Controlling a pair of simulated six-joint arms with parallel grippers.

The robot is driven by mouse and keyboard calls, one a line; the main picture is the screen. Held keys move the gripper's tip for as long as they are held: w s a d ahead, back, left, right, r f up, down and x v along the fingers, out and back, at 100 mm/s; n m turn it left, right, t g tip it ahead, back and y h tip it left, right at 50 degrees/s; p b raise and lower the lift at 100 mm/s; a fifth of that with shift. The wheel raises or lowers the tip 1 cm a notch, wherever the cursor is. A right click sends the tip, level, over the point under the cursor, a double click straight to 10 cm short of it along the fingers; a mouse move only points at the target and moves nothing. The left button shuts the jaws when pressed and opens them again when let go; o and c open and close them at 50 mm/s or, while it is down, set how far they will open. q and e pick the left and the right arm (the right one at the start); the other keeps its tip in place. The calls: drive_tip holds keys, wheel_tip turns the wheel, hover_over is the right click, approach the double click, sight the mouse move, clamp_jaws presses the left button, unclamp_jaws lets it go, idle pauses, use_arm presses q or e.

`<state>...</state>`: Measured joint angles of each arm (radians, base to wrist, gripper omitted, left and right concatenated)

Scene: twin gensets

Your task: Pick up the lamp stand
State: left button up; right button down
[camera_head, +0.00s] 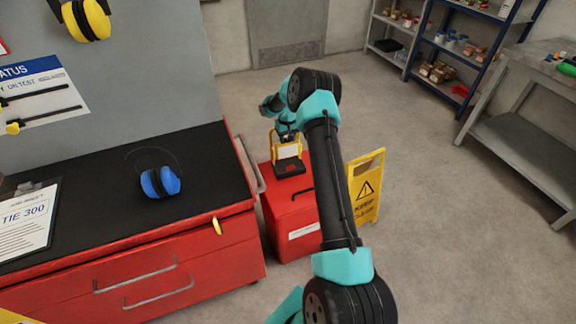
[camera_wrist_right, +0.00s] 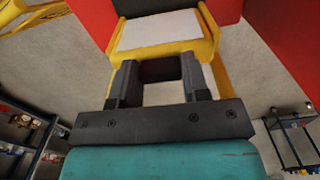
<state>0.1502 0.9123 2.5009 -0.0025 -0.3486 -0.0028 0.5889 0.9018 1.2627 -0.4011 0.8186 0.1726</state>
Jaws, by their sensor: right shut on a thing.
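The lamp stand (camera_head: 287,151) is a yellow frame with a white panel and a dark base. It appears upright over the top of a red box (camera_head: 290,215); whether its base touches the box I cannot tell. My right gripper (camera_head: 286,135) is at the top of the lamp stand, coming from above and behind it. In the right wrist view, the two dark fingers of the right gripper (camera_wrist_right: 160,82) are shut on the yellow frame of the lamp stand (camera_wrist_right: 160,30), just beside its white panel. My left gripper is not in view.
A red workbench with a black top (camera_head: 110,190) stands left of the red box, holding blue earmuffs (camera_head: 160,182). A yellow floor sign (camera_head: 366,185) stands right of the box. Shelves (camera_head: 450,50) and a grey table (camera_head: 520,130) are farther right, with clear floor between.

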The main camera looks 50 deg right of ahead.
drive_tip(key=shift+r, duration=0.15)
wheel_tip(320, 180, up, 10)
idle(0.7)
idle(0.5)
